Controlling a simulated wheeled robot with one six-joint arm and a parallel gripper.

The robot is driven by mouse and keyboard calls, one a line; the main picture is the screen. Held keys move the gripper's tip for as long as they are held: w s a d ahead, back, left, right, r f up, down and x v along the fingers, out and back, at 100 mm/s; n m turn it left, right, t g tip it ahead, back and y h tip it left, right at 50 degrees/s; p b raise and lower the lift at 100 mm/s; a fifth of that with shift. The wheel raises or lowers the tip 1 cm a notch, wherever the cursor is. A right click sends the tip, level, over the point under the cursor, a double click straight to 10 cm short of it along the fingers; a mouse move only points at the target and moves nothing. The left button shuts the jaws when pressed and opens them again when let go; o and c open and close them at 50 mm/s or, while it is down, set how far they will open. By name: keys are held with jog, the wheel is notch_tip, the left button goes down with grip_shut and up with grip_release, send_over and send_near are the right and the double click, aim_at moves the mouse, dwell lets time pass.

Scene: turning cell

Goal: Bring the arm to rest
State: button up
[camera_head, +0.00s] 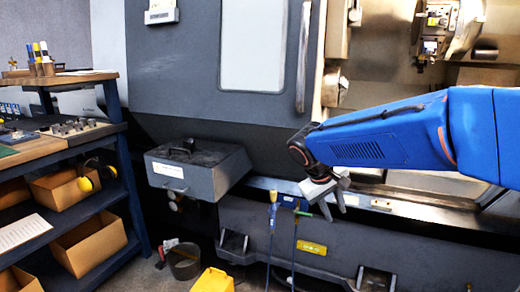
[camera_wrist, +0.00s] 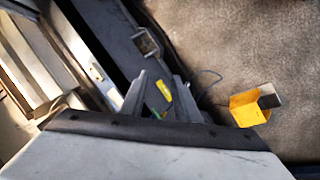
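My gripper (camera_head: 335,212) hangs at the end of my blue arm, in front of the lathe's lower front, below the open machine doorway. Its two fingers point down and stand apart with nothing between them. In the wrist view my gripper (camera_wrist: 160,82) shows both grey fingers with a gap, and the machine's lower front and floor beyond. The fingers appear clear of the machine. My arm reaches in from the right and is bent down at the wrist.
The lathe's door (camera_head: 250,60) stands left of the open doorway, with a chuck or turret (camera_head: 436,30) inside. A grey box (camera_head: 190,168) juts from the front. A workbench (camera_head: 60,145) with cardboard boxes stands left. A yellow object (camera_head: 213,281) is on the floor, also in the wrist view (camera_wrist: 246,108).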

jog(key=s+d+f+m+y, duration=0.1)
jog(key=s+d, duration=0.1)
jog(key=s, duration=0.7)
jog(key=s+d+f+m+t+y, duration=0.1)
jog(key=s+d+f+y, duration=0.1)
jog(key=s, duration=0.6)
jog(key=s+d+f+m+t+y, duration=0.1)
jog(key=s+d+f, duration=0.1)
jog(key=s, duration=0.7)
jog(key=shift+s+d+m+y, duration=0.3)
jog(key=shift+s+d+m, duration=0.1)
jog(key=shift+d, duration=0.2)
